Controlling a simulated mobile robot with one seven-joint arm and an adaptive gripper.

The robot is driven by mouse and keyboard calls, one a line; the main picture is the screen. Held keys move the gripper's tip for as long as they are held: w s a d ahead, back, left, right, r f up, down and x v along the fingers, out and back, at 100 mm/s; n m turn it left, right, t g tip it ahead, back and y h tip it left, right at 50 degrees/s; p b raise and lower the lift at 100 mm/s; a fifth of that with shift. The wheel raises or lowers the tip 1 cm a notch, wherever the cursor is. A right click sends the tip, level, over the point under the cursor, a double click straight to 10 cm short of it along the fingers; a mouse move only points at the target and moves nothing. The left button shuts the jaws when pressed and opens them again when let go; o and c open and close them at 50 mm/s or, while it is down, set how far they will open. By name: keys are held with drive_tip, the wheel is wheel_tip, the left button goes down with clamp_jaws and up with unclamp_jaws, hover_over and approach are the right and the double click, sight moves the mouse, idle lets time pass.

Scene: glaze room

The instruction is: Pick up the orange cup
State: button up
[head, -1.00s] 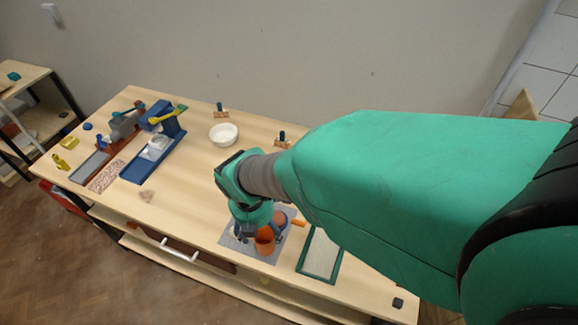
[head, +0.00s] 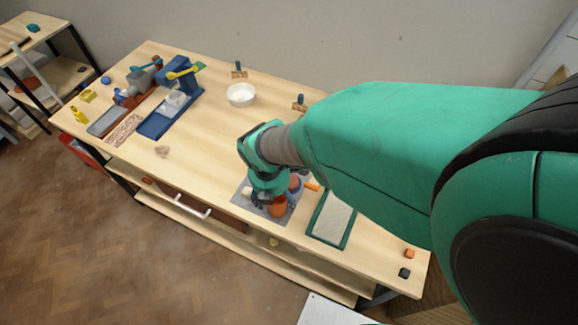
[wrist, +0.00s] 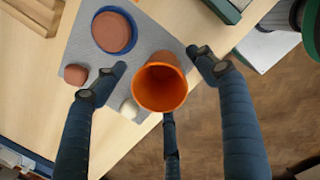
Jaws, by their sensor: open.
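The orange cup (head: 277,206) stands near the table's front edge on a grey mat (head: 240,190), partly hidden by my gripper in the head view. In the wrist view the cup (wrist: 161,88) shows its open round mouth and lies between my dark blue fingers. My gripper (wrist: 158,82) is open, with a finger on the left, one on the right and one below the cup. I see gaps between the side fingers and the cup; whether the lower finger touches it I cannot tell. My gripper also shows in the head view (head: 268,197).
On the mat, close to the cup, are a blue-rimmed round dish (wrist: 97,35), a small reddish-brown piece (wrist: 76,75) and a pale round object (wrist: 129,108). A green-framed tray (head: 331,219) lies right of the mat. A white bowl (head: 240,94) stands farther back.

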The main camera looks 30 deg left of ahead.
idle(0.3)
drive_tip(key=c, duration=1.2)
drive_tip(key=shift+r, duration=0.15)
drive_tip(key=shift+r, duration=0.55)
drive_tip(key=s+d+r+p, duration=0.1)
drive_tip(key=s+d, duration=0.2)
drive_tip(key=d, duration=0.1)
drive_tip(key=s+d+r+p, duration=0.1)
drive_tip(key=s+d, duration=0.2)
drive_tip(key=d, duration=0.1)
drive_tip(key=s+d+r+p, duration=0.1)
drive_tip(key=s+d, duration=0.3)
drive_tip(key=shift+d+r, duration=0.2)
drive_tip(key=shift+r, duration=0.15)
